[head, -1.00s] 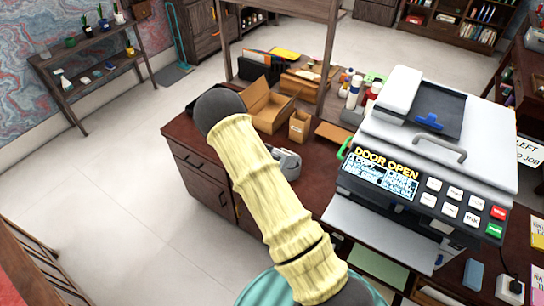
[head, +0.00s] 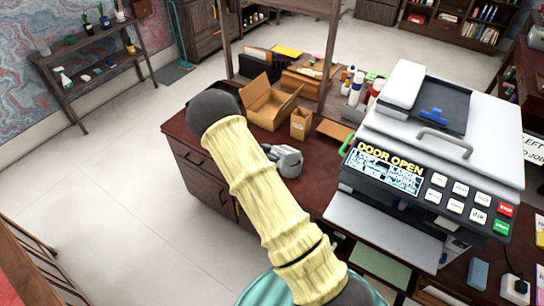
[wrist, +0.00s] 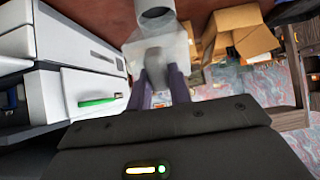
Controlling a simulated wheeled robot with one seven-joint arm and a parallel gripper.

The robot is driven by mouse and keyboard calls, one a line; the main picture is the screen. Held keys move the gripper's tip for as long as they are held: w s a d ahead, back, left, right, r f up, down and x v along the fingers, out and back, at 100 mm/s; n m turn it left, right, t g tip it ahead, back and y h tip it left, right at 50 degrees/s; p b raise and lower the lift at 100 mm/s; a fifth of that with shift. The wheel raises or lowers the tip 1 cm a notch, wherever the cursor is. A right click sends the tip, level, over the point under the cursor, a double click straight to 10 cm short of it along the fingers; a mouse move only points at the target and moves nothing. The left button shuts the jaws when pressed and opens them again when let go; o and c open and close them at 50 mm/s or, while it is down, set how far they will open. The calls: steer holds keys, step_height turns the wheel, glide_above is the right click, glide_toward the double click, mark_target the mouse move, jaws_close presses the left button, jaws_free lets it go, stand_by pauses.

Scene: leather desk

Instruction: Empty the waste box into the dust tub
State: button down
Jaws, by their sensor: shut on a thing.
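The waste box (wrist: 158,52) is a pale grey box with a round, pipe-like end, held straight ahead in the wrist view. My gripper (wrist: 159,76) is shut on it, with one dark finger on each side. In the head view my gripper is mostly hidden behind my yellow-sleeved arm. A small grey shape (head: 287,160) shows beside the arm over the desk; I cannot tell how much of it is box or hand. A teal round tub (head: 262,291), which looks like the dust tub, is partly hidden behind my arm at the bottom. Its inside is not visible.
The printer (head: 405,175), its display reading DOOR OPEN, stands right of my arm; its green handle (wrist: 97,99) is close on the left in the wrist view. Open cardboard boxes (head: 268,103) and bottles stand on the desk behind. Floor on the left is clear.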

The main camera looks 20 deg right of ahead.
steer(key=shift+s+a+f+t+h+b, duration=0.3)
steer(key=shift+a+h+b, duration=0.1)
steer(key=shift+b, duration=0.45)
stand_by(0.6)
steer(key=shift+s+a+f+t+h+b, duration=0.15)
steer(key=shift+f+b, duration=0.1)
steer(key=shift+b, duration=0.2)
steer(key=shift+a+f+t+h+b, duration=0.15)
steer(key=shift+f+b, duration=0.1)
steer(key=shift+b, duration=0.2)
steer(key=shift+s+a+f+t+h+b, duration=0.4)
steer(key=shift+f+h+b, duration=0.2)
steer(key=shift+b, duration=0.95)
steer(key=shift+s+a+f+t+h+b, duration=0.35)
steer(key=shift+f+t+h+b, duration=0.2)
steer(key=shift+b, duration=0.95)
steer(key=shift+f+b, duration=0.1)
steer(key=shift+b, duration=0.25)
steer(key=f+b, duration=0.1)
steer(key=b, duration=0.3)
steer(key=f+t+h+b, duration=0.1)
steer(key=b, duration=0.4)
steer(key=f+h+b, duration=0.1)
steer(key=b, duration=0.3)
steer(key=shift+s+a+f+t+h, duration=0.1)
steer(key=shift+a+f+t+h, duration=0.15)
steer(key=shift+t, duration=0.1)
steer(key=shift+r, duration=0.1)
